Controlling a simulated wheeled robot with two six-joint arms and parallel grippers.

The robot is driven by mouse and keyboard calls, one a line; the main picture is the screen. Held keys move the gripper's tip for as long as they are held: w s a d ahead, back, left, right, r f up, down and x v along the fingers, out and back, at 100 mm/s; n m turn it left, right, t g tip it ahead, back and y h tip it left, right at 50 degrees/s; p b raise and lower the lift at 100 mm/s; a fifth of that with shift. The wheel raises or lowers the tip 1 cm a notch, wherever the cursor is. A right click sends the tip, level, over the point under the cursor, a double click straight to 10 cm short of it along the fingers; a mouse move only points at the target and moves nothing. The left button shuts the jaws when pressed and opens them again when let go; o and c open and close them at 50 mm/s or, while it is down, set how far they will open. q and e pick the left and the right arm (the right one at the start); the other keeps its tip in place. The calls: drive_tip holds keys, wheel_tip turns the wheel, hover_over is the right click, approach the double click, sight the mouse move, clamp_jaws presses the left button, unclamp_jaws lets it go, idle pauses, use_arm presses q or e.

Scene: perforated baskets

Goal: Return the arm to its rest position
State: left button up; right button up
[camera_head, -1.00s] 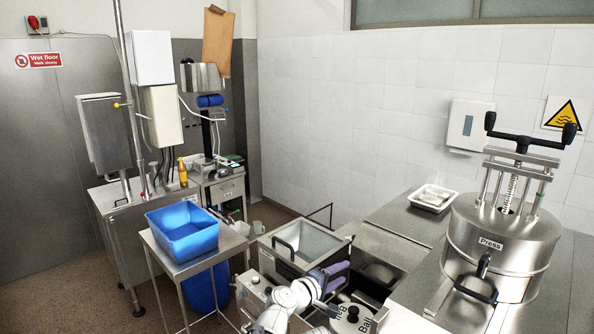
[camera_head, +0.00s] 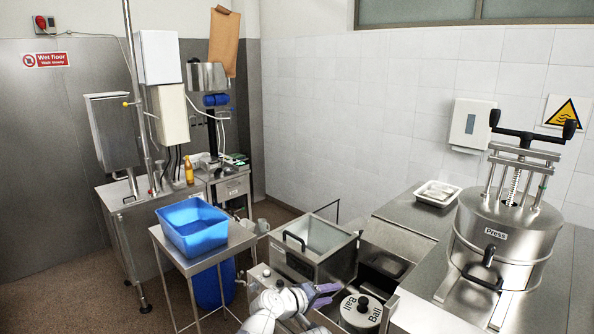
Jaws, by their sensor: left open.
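My left arm comes in at the bottom middle of the head view. Its gripper (camera_head: 322,297) shows purple-grey fingers pointing right, with a gap between them and nothing held. It is beside the round steel lid marked "Ball" (camera_head: 357,312), to the left of its black knob. The lower part of my left arm is cut off by the bottom edge. My right gripper is not in the picture.
A steel basin with a black handle (camera_head: 294,238) stands just behind my gripper. A blue tub (camera_head: 191,228) sits on a steel stand at left. A large press (camera_head: 505,240) and a white tray (camera_head: 438,193) stand on the right counter.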

use_arm(q)
drive_tip(key=s+a+f+m+g+y, duration=0.2)
drive_tip(key=s+a+f+g+y, duration=0.15)
drive_tip(key=s+a, duration=0.4)
drive_tip(key=s+a+f+m+g+y, duration=0.25)
drive_tip(key=s+a+f, duration=0.25)
drive_tip(key=a, duration=0.5)
drive_tip(key=s+a+f+m+g+y, duration=0.1)
drive_tip(key=s+a+f+g+y, duration=0.1)
drive_tip(key=s+a+f+y, duration=0.45)
drive_tip(key=s+d+f+m+h+b, duration=0.1)
drive_tip(key=s+d+f+m+b, duration=0.3)
drive_tip(key=d+f+b, duration=0.5)
wheel_tip(320, 180, down, 3)
drive_tip(key=b, duration=0.4)
drive_tip(key=shift+s+d+r+g+b, duration=0.2)
drive_tip(key=shift+s+d+g+b, duration=0.05)
drive_tip(key=shift+g+b, duration=0.15)
